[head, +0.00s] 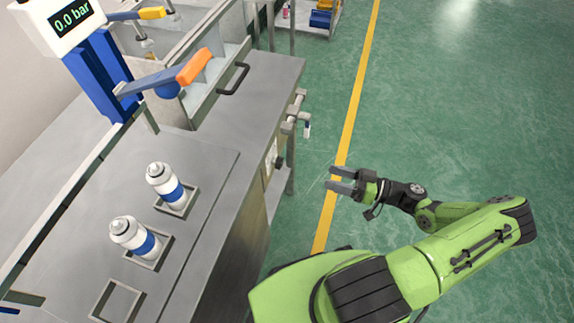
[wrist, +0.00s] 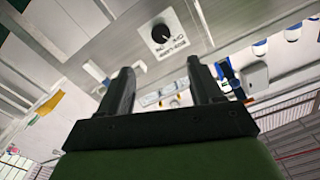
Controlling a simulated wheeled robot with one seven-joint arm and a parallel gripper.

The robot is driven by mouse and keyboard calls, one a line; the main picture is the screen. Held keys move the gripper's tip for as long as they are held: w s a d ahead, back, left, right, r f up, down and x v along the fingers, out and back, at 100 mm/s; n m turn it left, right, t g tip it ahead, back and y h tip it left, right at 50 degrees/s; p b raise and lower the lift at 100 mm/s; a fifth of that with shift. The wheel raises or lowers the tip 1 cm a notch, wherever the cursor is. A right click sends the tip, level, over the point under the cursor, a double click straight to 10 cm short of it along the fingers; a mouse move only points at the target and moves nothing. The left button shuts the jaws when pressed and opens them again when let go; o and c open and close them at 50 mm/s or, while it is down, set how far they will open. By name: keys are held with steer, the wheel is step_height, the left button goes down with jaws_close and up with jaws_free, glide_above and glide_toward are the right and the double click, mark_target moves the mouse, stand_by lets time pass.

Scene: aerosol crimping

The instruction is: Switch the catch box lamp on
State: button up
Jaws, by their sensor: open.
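A black rotary knob (wrist: 160,34) sits on a pale label plate (wrist: 183,43) on a grey metal face in the wrist view. Its lettering is too small to read. In the head view a small dark knob (head: 279,162) shows on the right side of the grey bench. My gripper (head: 331,180) is open and empty, out over the floor to the right of that side, apart from it. In the wrist view the fingers of my gripper (wrist: 160,68) point toward the face, with the knob beyond and between them. I cannot make out a lamp or whether it is lit.
Two white cans with blue bands, one (head: 166,183) behind the other (head: 130,237), stand in square holders on the bench (head: 225,165). An empty square holder (head: 117,300) is nearer. A black handle (head: 234,78) and a display reading 0.0 bar (head: 72,16) are farther back. Green floor is clear at right.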

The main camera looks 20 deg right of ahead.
mark_target(277, 162)
steer(key=b+x, duration=0.1)
steer(key=x, duration=1.3)
steer(key=shift+a, duration=0.25)
steer(key=shift+w, duration=0.1)
steer(key=c, duration=1.1)
steer(key=shift+o, duration=0.2)
steer(key=shift+m, duration=0.3)
steer(key=m+p, duration=0.2)
steer(key=m, duration=0.9)
